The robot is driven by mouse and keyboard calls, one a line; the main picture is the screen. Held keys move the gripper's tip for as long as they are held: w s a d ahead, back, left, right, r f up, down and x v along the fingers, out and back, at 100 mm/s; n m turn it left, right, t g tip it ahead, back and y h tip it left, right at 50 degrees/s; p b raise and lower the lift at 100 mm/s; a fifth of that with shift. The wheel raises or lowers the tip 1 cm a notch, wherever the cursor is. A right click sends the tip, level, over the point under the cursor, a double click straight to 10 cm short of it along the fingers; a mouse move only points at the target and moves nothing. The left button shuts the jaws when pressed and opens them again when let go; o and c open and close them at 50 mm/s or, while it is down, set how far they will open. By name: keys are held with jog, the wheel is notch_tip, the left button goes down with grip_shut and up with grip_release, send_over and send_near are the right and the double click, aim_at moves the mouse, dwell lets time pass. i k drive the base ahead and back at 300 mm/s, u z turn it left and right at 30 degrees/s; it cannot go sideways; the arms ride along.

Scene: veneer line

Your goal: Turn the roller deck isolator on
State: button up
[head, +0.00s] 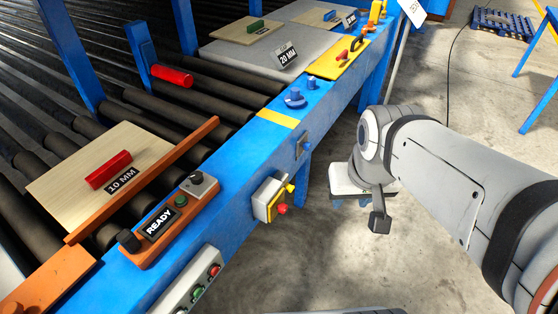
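No label in view names the roller deck isolator. A small grey box with a yellow face (266,200) is on the outer side of the blue rail; a red knob (282,209) and a yellow one (290,188) stick out from it. A yellow plate (328,66) with a red handle (342,55) lies on the rail top farther back. I cannot tell which is the isolator, or the switch positions. My arm comes in from the right. Its end, my gripper (362,181), hangs over the floor, right of and apart from the rail.
A READY panel (182,214) with knobs, a blue round knob (295,98) and a grey button box (196,285) are along the blue rail (238,158). A 10 MM board (75,175) lies on the rollers. Open concrete floor is right of the rail; a blue pallet (503,22) lies far back.

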aim_at(281, 208)
jog(key=z, duration=0.1)
jog(key=k, duration=0.4)
jog(key=u, duration=0.4)
jog(key=i, duration=1)
jog(key=u, duration=0.45)
jog(key=k, duration=0.6)
jog(key=z, duration=0.3)
jog(key=i, duration=0.5)
jog(key=z, duration=0.35)
